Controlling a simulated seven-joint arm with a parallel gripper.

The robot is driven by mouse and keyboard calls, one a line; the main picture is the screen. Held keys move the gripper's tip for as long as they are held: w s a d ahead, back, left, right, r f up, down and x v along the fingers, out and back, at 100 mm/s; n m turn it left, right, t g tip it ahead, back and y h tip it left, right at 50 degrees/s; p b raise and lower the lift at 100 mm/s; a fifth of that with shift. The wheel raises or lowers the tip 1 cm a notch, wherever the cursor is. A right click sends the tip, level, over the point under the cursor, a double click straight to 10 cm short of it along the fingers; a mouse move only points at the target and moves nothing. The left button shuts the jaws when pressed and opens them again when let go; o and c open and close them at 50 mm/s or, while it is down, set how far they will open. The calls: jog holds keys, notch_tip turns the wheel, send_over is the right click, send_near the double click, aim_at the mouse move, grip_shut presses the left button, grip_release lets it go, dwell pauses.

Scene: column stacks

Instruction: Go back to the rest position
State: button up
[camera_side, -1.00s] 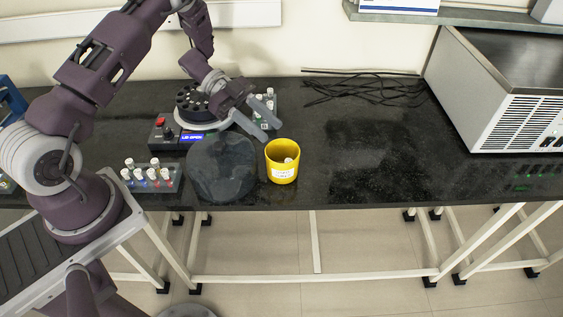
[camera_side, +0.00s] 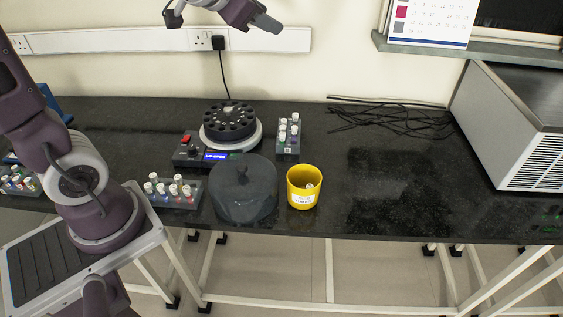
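My gripper (camera_side: 265,24) is at the top of the side view, raised well above the bench and in front of the wall. It is small and seen edge-on, so I cannot tell whether its fingers are apart or together. No held object shows at its tips. Most of the arm between the base and the gripper is outside the frame. My gripper is apart from everything on the bench.
Cables (camera_side: 390,118) and a white-fronted machine (camera_side: 530,130) are at right.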

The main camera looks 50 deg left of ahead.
jog(key=s+d+f+n+g+h, duration=0.1)
jog(key=s+d+f+g, duration=0.1)
jog(key=s, duration=0.6)
jog(key=s+d+f+n+g+h, duration=0.1)
jog(key=s+d, duration=0.3)
jog(key=s, duration=0.4)
jog(key=s+d+f+g, duration=0.2)
jog(key=s+d+f, duration=0.1)
jog(key=s, duration=0.5)
jog(key=shift+s+d+f+n+g+h, duration=0.2)
jog(key=shift+s+d+n+g+h, duration=0.2)
jog(key=shift+d, duration=0.1)
